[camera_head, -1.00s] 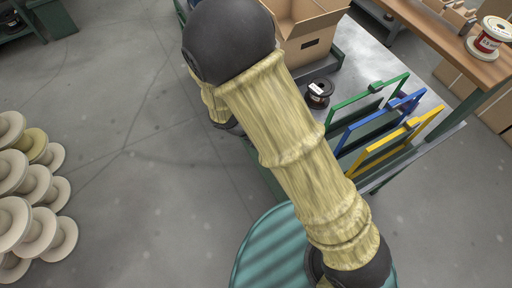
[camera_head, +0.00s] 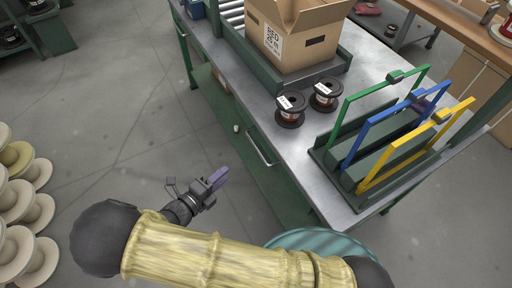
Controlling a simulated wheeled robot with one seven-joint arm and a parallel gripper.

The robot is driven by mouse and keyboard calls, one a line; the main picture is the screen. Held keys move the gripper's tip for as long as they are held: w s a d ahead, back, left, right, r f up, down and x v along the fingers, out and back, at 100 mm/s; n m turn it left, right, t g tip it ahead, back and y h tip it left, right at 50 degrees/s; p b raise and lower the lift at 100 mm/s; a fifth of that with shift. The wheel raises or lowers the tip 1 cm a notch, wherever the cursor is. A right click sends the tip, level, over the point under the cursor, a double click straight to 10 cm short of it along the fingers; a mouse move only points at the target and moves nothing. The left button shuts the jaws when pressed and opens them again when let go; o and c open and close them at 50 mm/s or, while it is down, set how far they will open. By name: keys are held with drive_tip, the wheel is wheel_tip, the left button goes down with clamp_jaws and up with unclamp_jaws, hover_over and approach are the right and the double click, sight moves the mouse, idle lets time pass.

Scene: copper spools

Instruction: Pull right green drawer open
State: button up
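The green bench (camera_head: 320,180) has a steel top and a green front that faces me. A bar handle (camera_head: 262,148) sits on the right part of this front, on what looks like the right green drawer. The drawer looks shut, though its edges are hard to make out. My gripper (camera_head: 219,177), with purple fingers, is in the air to the lower left of the handle, apart from it. Nothing shows in it. The fingers overlap in this view, so their gap cannot be seen.
Two dark spools (camera_head: 290,109) stand on the bench top near a cardboard box (camera_head: 297,35). A rack with green, blue and yellow frames (camera_head: 440,140) stands at the right end. Pale spools (camera_head: 30,210) are stacked at far left.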

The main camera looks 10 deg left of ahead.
sight(256, 146)
drive_tip(key=b+x, duration=0.1)
drive_tip(key=x, duration=1.6)
drive_tip(key=shift+w+d, duration=0.15)
drive_tip(key=shift+w, duration=0.05)
clamp_jaws()
